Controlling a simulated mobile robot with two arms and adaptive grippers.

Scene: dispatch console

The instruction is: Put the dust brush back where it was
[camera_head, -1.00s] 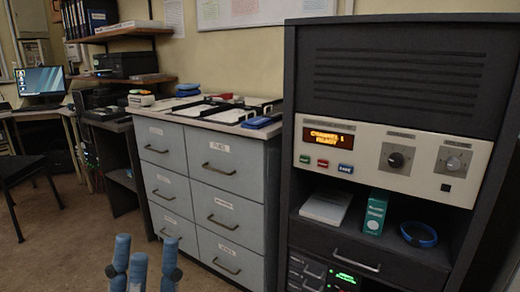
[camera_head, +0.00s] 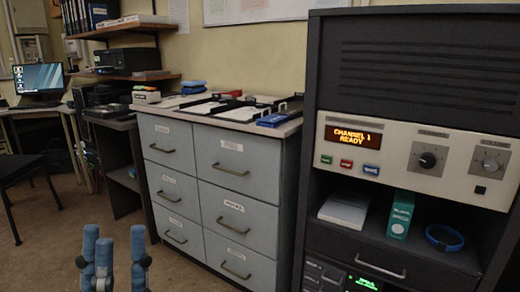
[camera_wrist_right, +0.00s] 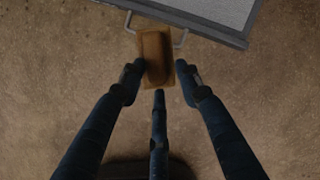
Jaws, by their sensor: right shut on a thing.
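My right gripper (camera_wrist_right: 160,80) shows in the right wrist view. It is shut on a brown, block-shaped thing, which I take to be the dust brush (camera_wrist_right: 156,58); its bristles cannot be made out. The brush is held over the brown floor, near a drawer-type handle. My left gripper (camera_head: 114,240) is at the bottom left of the head view. Its blue fingers point up and stand apart, with nothing between them. The right gripper and the brush do not show in the head view.
A grey drawer cabinet (camera_head: 207,228) carries trays (camera_head: 240,112) and a blue item (camera_head: 272,120). Right of it stands a dark console rack (camera_head: 410,70), its shelf holding a green-white box (camera_head: 400,213) and a blue ring (camera_head: 444,238). A grey panel edge (camera_wrist_right: 205,28) is close ahead of the brush.

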